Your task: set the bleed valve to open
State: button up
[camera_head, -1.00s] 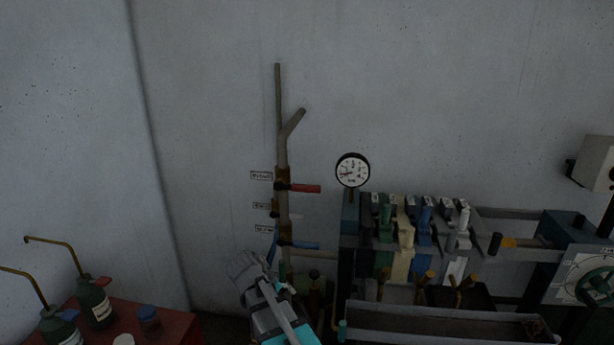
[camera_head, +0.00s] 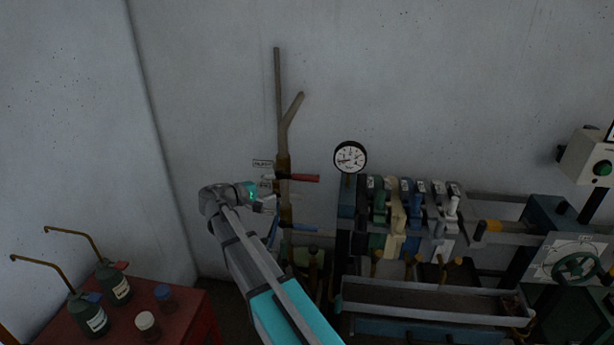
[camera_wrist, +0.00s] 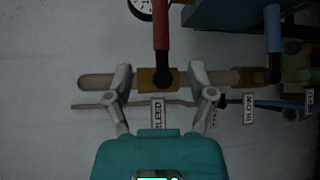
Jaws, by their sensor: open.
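The bleed valve has a red lever (camera_head: 303,178) on a brass body on the vertical pipe (camera_head: 281,125) at the wall. The lever points right, crosswise to the pipe. In the wrist view, which is turned sideways, the red lever (camera_wrist: 161,25) points up from the brass body (camera_wrist: 158,79), and the "BLEED" label (camera_wrist: 158,113) is below it. My gripper (camera_head: 268,197) is just left of the pipe in the head view. In the wrist view my gripper (camera_wrist: 160,74) is open and empty, its fingers apart on either side of the brass body. Contact cannot be told.
A blue lever (camera_head: 306,230) sits lower on the same pipe. A pressure gauge (camera_head: 350,158) and a bank of coloured levers (camera_head: 398,205) stand to the right. A red cabinet (camera_head: 185,325) with oil cans is at lower left. The wall above is clear.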

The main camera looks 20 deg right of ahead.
aim_at(304, 179)
jog(key=shift+d, duration=0.1)
jog(key=b+x, duration=0.2)
jog(key=x, duration=1.1)
jog(key=shift+w+d+f, duration=0.1)
jog(key=shift+d, duration=0.15)
jog(key=shift+c, duration=0.2)
grip_shut()
